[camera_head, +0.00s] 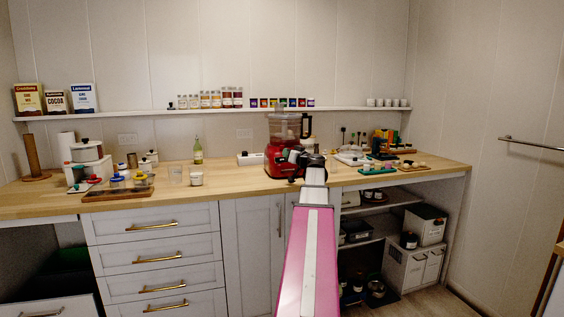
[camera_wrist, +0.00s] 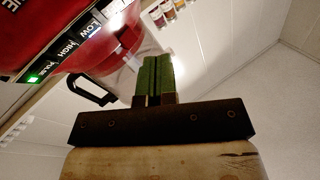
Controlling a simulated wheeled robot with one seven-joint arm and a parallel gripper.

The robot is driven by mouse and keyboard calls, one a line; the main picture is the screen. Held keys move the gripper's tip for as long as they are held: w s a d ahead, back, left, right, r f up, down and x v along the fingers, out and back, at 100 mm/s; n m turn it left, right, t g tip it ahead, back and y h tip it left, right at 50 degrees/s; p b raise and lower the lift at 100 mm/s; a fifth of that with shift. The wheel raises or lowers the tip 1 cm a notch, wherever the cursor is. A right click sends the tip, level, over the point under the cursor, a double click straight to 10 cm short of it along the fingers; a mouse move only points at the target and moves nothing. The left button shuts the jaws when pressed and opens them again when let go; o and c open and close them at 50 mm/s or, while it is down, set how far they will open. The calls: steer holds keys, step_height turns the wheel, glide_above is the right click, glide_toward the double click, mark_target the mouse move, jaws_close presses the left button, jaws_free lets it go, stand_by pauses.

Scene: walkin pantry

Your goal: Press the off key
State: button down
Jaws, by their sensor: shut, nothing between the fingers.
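A red food processor (camera_head: 280,158) with a clear bowl stands on the wooden counter, in the middle of the head view. Its key strip (camera_wrist: 75,45) shows at the upper left of the wrist view, tilted, with keys reading LOW, HIGH and what looks like PULSE. A small green light (camera_wrist: 34,78) glows at the strip's lower end. I cannot read an off key; the strip's upper end is bright and unclear. My gripper (camera_wrist: 158,78) is shut and empty, its green fingers to the right of the strip, apparently apart from it. In the head view my gripper (camera_head: 308,158) is close to the processor's right front.
A clear jug with a black handle (camera_wrist: 100,92) shows behind the fingers. A shelf (camera_head: 200,110) runs along the wall above.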

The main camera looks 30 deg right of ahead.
steer(key=shift+w+d+f, duration=0.25)
steer(key=shift+w+f, duration=0.35)
steer(key=shift+w, duration=0.3)
steer(key=shift+w+d+f, duration=0.2)
steer(key=shift+w+f, duration=0.4)
steer(key=shift+w, duration=0.25)
steer(key=shift+w, duration=0.1)
stand_by(0.6)
steer(key=shift+w+d+f, duration=0.1)
steer(key=shift+w+f, duration=0.1)
steer(key=shift+w, duration=0.05)
steer(key=shift+w+d+f, duration=0.15)
steer(key=shift+w+f, duration=0.25)
steer(key=shift+w, duration=0.05)
stand_by(1.5)
steer(key=shift+s, duration=0.1)
steer(key=shift+s+a+r, duration=0.25)
steer(key=shift+s+r, duration=0.1)
steer(key=shift+s, duration=0.15)
steer(key=shift+s+a+r, duration=0.25)
steer(key=shift+s+r, duration=0.5)
steer(key=shift+s, duration=0.3)
steer(key=shift+s+a+r, duration=0.25)
steer(key=shift+s+r, duration=0.45)
steer(key=shift+s, duration=0.35)
